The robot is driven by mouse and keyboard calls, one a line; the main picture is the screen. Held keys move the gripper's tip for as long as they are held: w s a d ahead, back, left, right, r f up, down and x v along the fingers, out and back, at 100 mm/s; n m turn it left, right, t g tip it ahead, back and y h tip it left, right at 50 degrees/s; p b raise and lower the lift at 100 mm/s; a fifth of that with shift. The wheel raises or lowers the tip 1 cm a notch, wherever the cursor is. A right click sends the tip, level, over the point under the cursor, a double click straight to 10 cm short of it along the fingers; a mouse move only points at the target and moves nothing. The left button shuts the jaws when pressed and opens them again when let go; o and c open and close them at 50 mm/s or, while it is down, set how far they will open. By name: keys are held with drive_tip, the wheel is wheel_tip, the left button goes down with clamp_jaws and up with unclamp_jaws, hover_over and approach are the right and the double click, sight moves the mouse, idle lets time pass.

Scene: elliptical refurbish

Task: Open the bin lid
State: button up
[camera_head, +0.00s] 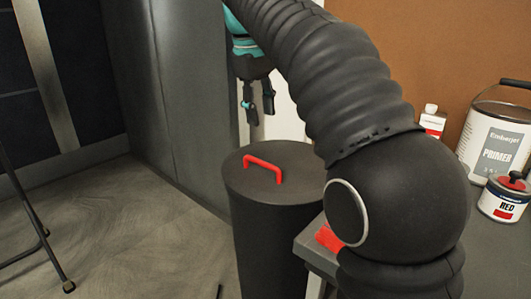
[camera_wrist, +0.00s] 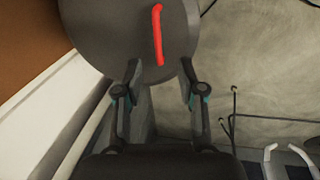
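The bin (camera_head: 268,235) is a dark grey round bin standing on the floor. Its flat lid (camera_head: 300,185) is on top and has a red handle (camera_head: 263,167). My gripper (camera_head: 258,112) hangs above and behind the bin in the head view, pointing down, apart from the handle. In the wrist view the lid (camera_wrist: 115,25) fills the upper middle, with the red handle (camera_wrist: 158,35) running lengthwise beyond the fingertips. My gripper (camera_wrist: 162,72) is open there, with nothing between its fingers. My arm hides part of the lid's right side in the head view.
A grey table (camera_head: 313,248) stands close to the bin's right, with a red object (camera_head: 328,238) at its edge. Floor (camera_head: 150,225) left of the bin is mostly clear.

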drive_tip(key=w+a, duration=0.1)
drive_tip(key=w, duration=0.1)
drive_tip(key=b, duration=0.5)
approach(265, 164)
drive_tip(key=f, duration=0.2)
drive_tip(key=w+f, duration=0.1)
drive_tip(key=f, duration=0.2)
drive_tip(key=d+f, duration=0.1)
drive_tip(key=f, duration=0.2)
drive_tip(key=shift+w, duration=0.35)
clamp_jaws()
